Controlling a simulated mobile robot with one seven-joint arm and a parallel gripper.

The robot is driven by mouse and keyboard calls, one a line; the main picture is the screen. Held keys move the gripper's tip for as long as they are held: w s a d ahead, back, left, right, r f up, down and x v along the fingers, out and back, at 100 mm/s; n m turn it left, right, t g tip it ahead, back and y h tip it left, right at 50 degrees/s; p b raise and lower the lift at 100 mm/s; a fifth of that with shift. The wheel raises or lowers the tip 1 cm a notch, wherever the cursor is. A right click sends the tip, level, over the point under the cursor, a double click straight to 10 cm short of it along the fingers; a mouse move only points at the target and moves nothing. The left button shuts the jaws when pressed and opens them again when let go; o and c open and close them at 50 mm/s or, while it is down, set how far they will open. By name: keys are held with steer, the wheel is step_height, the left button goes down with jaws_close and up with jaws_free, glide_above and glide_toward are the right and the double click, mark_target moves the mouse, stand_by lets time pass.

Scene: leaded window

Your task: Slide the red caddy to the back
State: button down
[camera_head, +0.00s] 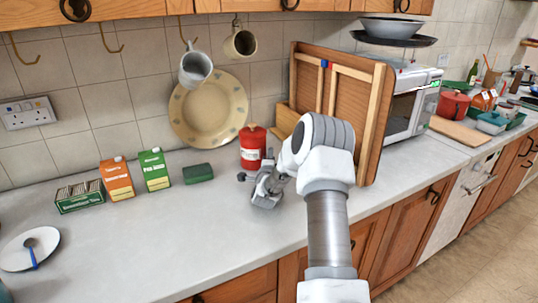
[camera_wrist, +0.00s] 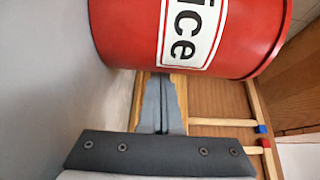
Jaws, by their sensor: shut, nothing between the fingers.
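The red caddy (camera_head: 253,150) is a red canister with a lid and a white label, standing upright on the counter near the tiled back wall. In the wrist view the caddy (camera_wrist: 245,40) fills the top, lying sideways in the picture, with "ice" readable on its label. My gripper (camera_head: 263,184) is low over the counter, just in front of the caddy. In the wrist view my gripper (camera_wrist: 161,82) has its two fingers together, pointing at the caddy's side with nothing between them. I cannot tell whether the fingertips touch the caddy.
A wooden frame panel (camera_head: 335,85) leans against the microwave (camera_head: 408,105), right of the caddy. A green block (camera_head: 198,173) and two cartons, orange (camera_head: 117,180) and green (camera_head: 154,170), stand left. A plate (camera_head: 208,112) leans behind; mugs hang above.

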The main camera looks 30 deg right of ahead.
mark_target(259, 158)
steer(key=shift+a, duration=0.3)
steer(key=shift+w+a+f+b, duration=0.1)
steer(key=shift+w+a+b, duration=0.2)
steer(key=shift+a+b, duration=0.45)
steer(key=shift+w+a+b, duration=0.25)
steer(key=shift+a+b, duration=0.1)
steer(key=shift+a, duration=0.65)
steer(key=shift+d, duration=0.15)
